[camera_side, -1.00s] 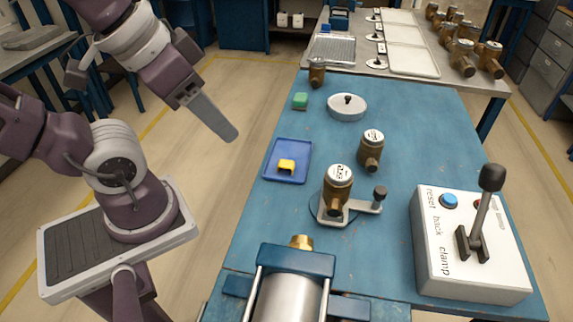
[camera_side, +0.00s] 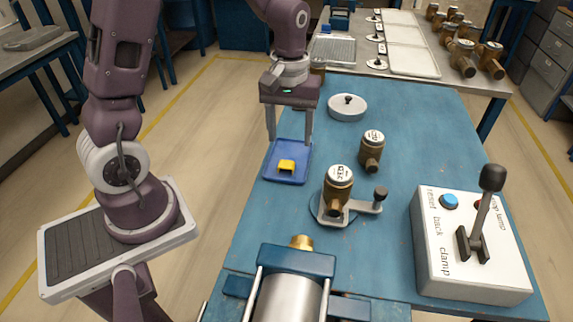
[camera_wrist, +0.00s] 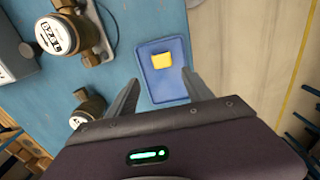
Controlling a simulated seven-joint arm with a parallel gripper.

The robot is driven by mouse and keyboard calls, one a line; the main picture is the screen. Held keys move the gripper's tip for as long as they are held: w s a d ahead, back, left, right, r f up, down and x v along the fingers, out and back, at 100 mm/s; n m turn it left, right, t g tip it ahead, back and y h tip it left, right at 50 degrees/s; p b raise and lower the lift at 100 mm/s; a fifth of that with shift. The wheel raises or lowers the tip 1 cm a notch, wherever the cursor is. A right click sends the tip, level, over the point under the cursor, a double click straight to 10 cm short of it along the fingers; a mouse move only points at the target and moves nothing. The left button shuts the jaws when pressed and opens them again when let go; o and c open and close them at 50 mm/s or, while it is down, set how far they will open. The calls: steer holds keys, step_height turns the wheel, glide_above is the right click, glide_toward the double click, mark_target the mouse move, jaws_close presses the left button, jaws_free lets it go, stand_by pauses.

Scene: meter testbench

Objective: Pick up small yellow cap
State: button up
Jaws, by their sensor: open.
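The small yellow cap (camera_side: 287,166) sits in the shallow blue tray (camera_side: 284,179) near the left edge of the blue table. In the wrist view the cap (camera_wrist: 162,61) lies in the upper middle of the tray (camera_wrist: 160,92). My gripper (camera_side: 289,143) is open and empty, fingers pointing down, over the far part of the tray. In the wrist view the two fingers (camera_wrist: 160,86) stand apart on either side of the tray's lower part, and the cap shows beyond their tips.
Two brass meters stand right of the tray: one (camera_side: 338,188) in a holder, another (camera_side: 372,151) on the table. A white round dish (camera_side: 348,107) is behind. A control box with a lever (camera_side: 470,250) stands front right. A brass fitting (camera_side: 301,242) tops the front clamp.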

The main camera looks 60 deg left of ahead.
mark_target(286, 163)
steer(key=f, duration=0.5)
steer(key=s+f, duration=0.1)
steer(key=f, duration=0.1)
steer(key=shift+f, duration=0.2)
jaws_close()
